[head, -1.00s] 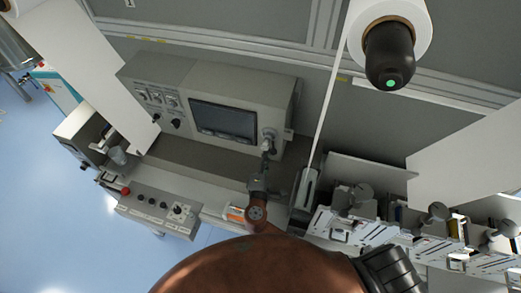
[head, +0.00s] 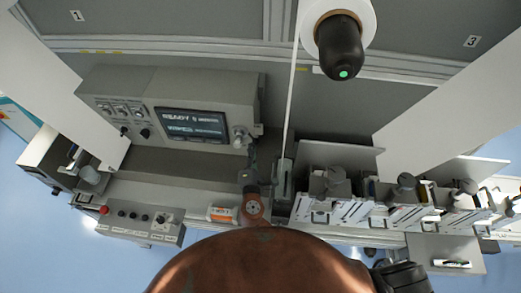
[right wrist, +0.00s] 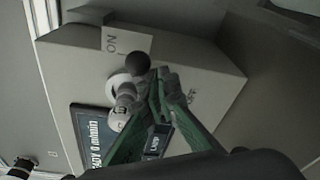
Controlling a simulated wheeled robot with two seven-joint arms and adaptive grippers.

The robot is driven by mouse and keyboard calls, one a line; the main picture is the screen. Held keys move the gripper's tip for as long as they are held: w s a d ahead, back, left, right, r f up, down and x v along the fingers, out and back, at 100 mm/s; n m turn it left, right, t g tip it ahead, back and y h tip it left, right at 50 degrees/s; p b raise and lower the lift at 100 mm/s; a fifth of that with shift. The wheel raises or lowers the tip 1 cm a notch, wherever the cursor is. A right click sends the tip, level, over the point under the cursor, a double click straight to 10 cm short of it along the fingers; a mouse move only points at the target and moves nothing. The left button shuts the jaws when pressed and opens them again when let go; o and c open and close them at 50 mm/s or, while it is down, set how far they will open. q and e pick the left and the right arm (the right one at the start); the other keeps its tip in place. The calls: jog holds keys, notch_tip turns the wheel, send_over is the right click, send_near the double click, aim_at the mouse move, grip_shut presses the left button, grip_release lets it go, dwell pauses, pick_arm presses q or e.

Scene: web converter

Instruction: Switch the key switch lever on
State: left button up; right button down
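The key switch lever (head: 240,138) is on the right end of the grey control box, beside the screen. In the right wrist view it has a pale round base, a pale stem and a dark ball end (right wrist: 138,65). My right gripper (head: 250,161) is just in front of and below the lever. In the right wrist view its green-sided fingers (right wrist: 167,82) converge, with tips close together beside the ball end. They look shut with nothing clearly between them; contact with the lever is unclear. My left gripper is not in view.
The box's screen (head: 190,125) is lit and reads READY. A button panel (head: 130,220) with a red button stands at lower left. A black-capped roll (head: 340,50) hangs above, its narrow strip running down right of my gripper. Several clamp units (head: 330,190) line the right.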

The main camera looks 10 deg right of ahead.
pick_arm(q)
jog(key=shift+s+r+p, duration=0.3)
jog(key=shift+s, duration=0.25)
pick_arm(e)
jog(key=shift+s+d+r, duration=0.1)
jog(key=shift+d+r, duration=0.25)
jog(key=shift+r, duration=0.35)
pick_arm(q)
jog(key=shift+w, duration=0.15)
pick_arm(e)
jog(key=shift+r, duration=0.1)
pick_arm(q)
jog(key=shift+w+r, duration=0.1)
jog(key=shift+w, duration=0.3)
pick_arm(e)
jog(key=shift+r, duration=0.2)
notch_tip(320, 180, down, 5)
jog(key=b, duration=0.4)
pick_arm(q)
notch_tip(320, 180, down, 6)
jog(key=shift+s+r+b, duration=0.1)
jog(key=shift+b, duration=0.8)
pick_arm(e)
jog(key=s+a+r, duration=0.1)
jog(key=s+a, duration=0.2)
jog(key=s, duration=0.5)
jog(key=shift+s+r, duration=0.35)
jog(key=shift+s, duration=0.05)
